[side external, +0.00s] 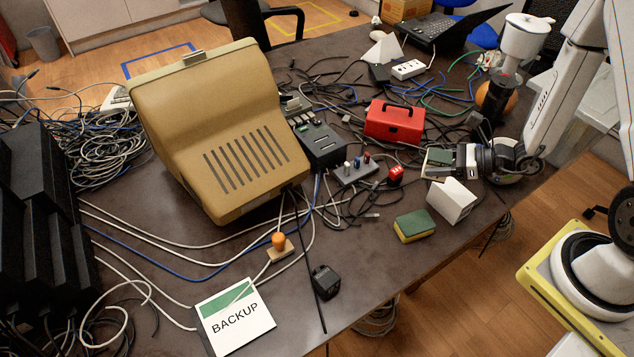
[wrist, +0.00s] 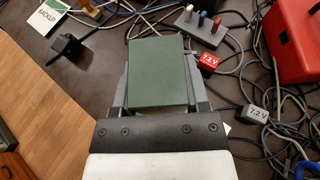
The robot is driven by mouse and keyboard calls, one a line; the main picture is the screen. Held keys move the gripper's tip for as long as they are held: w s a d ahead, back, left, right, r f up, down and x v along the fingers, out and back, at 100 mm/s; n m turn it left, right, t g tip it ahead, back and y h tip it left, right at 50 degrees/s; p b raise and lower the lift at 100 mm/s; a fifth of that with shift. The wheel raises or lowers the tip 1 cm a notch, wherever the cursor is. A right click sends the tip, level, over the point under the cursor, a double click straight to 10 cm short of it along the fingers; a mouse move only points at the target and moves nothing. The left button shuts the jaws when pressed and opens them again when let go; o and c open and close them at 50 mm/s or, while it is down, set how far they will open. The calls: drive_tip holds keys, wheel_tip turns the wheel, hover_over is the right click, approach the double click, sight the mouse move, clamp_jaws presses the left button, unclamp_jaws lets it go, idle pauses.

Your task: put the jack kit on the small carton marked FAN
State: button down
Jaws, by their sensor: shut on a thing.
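My gripper (side external: 446,161) is shut on a small box with a dark green top and pale sides (side external: 437,158), which I take to be the jack kit. In the wrist view its flat green face (wrist: 160,72) fills the space between the two fingers (wrist: 160,80). It is held above the table, behind a small white carton (side external: 451,201) in the side view. I can read no FAN mark on that carton. I cannot tell which is the FAN carton.
A green and yellow sponge (side external: 414,226) lies near the table edge. A red case (side external: 394,121), a red 7.2 V block (side external: 396,175), a grey switch box (side external: 357,171) and many cables lie around. A black adapter (side external: 325,283) and a BACKUP box (side external: 235,316) are nearer the front.

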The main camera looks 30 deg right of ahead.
sight(450, 199)
drive_tip(key=d+r+m+t+h, duration=0.1)
drive_tip(key=d+m+t+h, duration=0.1)
drive_tip(key=d, duration=0.5)
drive_tip(key=shift+w+d+m+h, duration=0.15)
drive_tip(key=shift+d+m+h, duration=0.2)
drive_tip(key=shift+m+h, duration=0.35)
drive_tip(key=shift+f, duration=2.2)
drive_tip(key=shift+f, duration=0.15)
drive_tip(key=shift+f, duration=1.65)
drive_tip(key=shift+f, duration=0.1)
drive_tip(key=shift+c, duration=0.4)
unclamp_jaws()
